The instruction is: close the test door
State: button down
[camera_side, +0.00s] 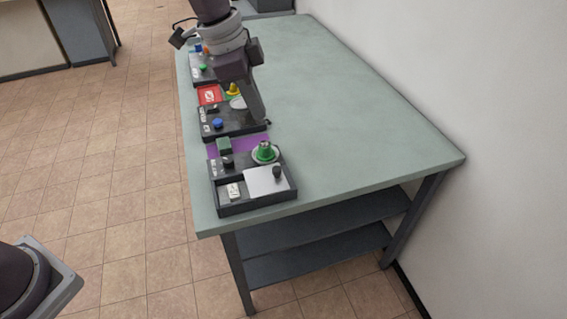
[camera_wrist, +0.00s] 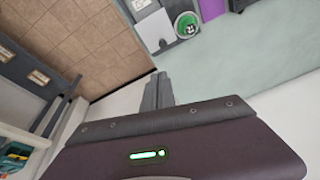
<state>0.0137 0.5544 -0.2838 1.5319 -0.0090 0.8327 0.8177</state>
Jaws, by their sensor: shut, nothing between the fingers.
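A pale flat square plate with a dark knob (camera_side: 265,181) lies on the nearest dark panel box (camera_side: 256,208); I take it for the test door, but no label is readable. It lies nearly flat over the right part of the box's front section. My gripper (camera_side: 266,121) is shut and empty. It points down at the right edge of the middle panel box, well behind the plate and apart from it. Its shut fingers (camera_wrist: 158,79) show at the wrist view's centre.
A green round button on a pale base (camera_side: 265,152) sits behind the plate. The middle panel (camera_side: 232,130) has a blue knob (camera_side: 218,123). A red card (camera_side: 209,95) and a yellow knob (camera_side: 233,89) are farther back. The table (camera_side: 350,130) is clear to the right.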

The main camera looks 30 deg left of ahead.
aim_at(255, 186)
jog(key=w+d+f, duration=0.2)
jog(key=f, duration=0.4)
jog(key=w+d+f+m+h, duration=0.1)
jog(key=w+d+f, duration=0.1)
jog(key=f, duration=0.4)
jog(key=w+d+f+m+g, duration=0.1)
jog(key=w+d+f, duration=0.1)
jog(key=f, duration=0.5)
jog(key=shift+w+d, duration=0.1)
jog(key=shift+d, duration=0.45)
jog(key=a, duration=0.1)
jog(key=s+a, duration=0.1)
jog(key=shift+a+r, duration=0.1)
jog(key=shift+a, duration=0.2)
jog(key=shift+s+a, duration=0.1)
jog(key=shift+a, duration=0.4)
jog(key=s+a, duration=0.6)
jog(key=shift+s+a, duration=0.15)
